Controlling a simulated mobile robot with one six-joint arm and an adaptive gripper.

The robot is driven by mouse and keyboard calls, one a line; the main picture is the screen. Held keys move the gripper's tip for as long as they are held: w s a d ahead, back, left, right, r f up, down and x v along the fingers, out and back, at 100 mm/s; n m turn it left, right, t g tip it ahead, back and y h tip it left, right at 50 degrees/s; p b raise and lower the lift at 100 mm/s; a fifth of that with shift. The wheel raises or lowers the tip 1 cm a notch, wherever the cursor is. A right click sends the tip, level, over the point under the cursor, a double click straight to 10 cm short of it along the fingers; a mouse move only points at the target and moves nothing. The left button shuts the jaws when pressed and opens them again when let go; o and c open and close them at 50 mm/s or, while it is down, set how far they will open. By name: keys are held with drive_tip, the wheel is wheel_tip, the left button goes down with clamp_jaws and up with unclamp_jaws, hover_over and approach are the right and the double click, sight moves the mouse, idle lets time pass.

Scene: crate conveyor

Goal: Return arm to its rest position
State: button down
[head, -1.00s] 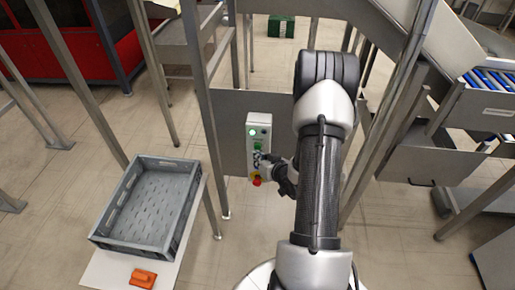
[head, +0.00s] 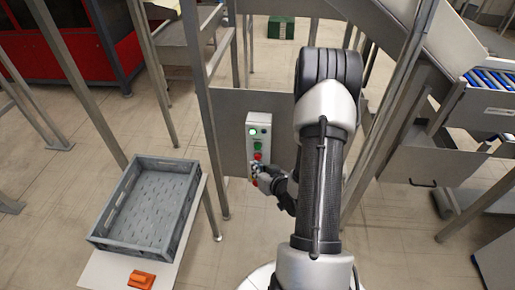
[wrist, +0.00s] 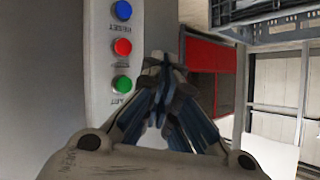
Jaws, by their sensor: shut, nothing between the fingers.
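My arm reaches up in the middle of the head view and bends down, with my gripper (head: 259,172) in front of the lower part of a pale control box (head: 252,129). In the wrist view my gripper (wrist: 160,92) has its fingers together, with nothing between them. The box face (wrist: 98,70) is at the left there, showing a blue button (wrist: 122,10), a red button (wrist: 123,47) and a green button (wrist: 121,83). The fingers lie beside the green button; I cannot tell whether they touch the box. The gripper hides the lower controls in the head view.
A grey crate (head: 185,208) stands on a pale table at the left, with an orange object (head: 142,279) in front of it. Steel posts (head: 214,150) rise beside the box. A roller conveyor (head: 490,80) is at the right, and a green crate (head: 281,27) lies far back.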

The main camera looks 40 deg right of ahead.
idle(0.6)
drive_tip(key=a+r+n+g, duration=0.2)
drive_tip(key=a+r, duration=0.3)
drive_tip(key=r, duration=0.4)
drive_tip(key=a+r+n+g, duration=0.1)
drive_tip(key=a+r+g, duration=0.3)
drive_tip(key=r, duration=0.5)
drive_tip(key=s+a+r+y, duration=0.1)
drive_tip(key=s+a+r, duration=0.2)
drive_tip(key=s+a, duration=0.2)
drive_tip(key=s+a+r+n+g, duration=0.1)
drive_tip(key=s+a+r, duration=0.1)
drive_tip(key=s+a, duration=0.4)
drive_tip(key=s+a+r+n+y, duration=0.1)
drive_tip(key=s+a+r, duration=0.2)
drive_tip(key=s+a, duration=0.2)
drive_tip(key=shift+s+a+r+y, duration=0.3)
drive_tip(key=shift+s+a+r, duration=0.1)
drive_tip(key=shift+s, duration=0.6)
